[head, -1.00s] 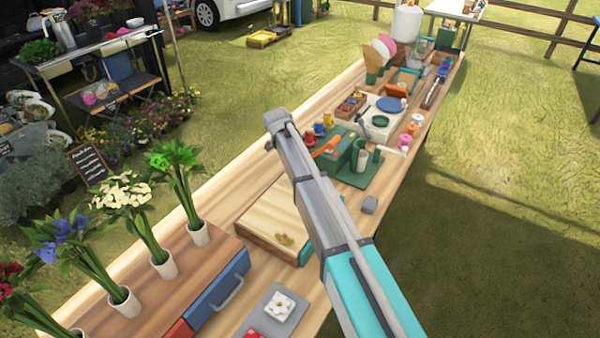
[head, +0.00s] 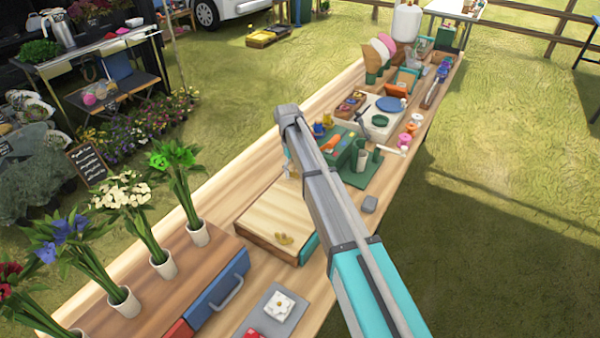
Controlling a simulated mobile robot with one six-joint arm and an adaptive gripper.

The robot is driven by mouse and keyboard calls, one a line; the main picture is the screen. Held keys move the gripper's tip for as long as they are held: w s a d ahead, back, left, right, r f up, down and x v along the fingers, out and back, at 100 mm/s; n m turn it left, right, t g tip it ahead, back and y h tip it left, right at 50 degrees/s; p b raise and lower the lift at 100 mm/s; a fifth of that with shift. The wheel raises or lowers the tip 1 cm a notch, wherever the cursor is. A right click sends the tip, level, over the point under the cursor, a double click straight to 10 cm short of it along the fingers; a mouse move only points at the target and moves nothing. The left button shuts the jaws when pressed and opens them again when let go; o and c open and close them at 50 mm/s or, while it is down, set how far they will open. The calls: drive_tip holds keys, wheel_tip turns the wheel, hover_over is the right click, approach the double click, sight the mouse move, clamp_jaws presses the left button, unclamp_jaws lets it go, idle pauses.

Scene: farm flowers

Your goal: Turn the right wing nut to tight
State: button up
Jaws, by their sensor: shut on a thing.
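A wooden flower press (head: 270,212) with a teal edge lies on the long table. One brass wing nut (head: 283,239) sits on its near end, clear of my arm. The right wing nut (head: 292,173) is at the press's far end, mostly hidden by my arm. My gripper (head: 288,163) points down there, just left of the grey arm link, and only a small part of it shows. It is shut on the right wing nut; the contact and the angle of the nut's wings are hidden.
Vases of flowers (head: 160,262) stand on a wooden box with a blue drawer (head: 218,285) at left. Bare tabletop shows left of the press.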

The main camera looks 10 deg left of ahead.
drive_tip(key=shift+s, duration=0.2)
drive_tip(key=o, duration=1)
drive_tip(key=shift+a, duration=0.1)
drive_tip(key=shift+w, duration=0.1)
drive_tip(key=shift+r, duration=0.15)
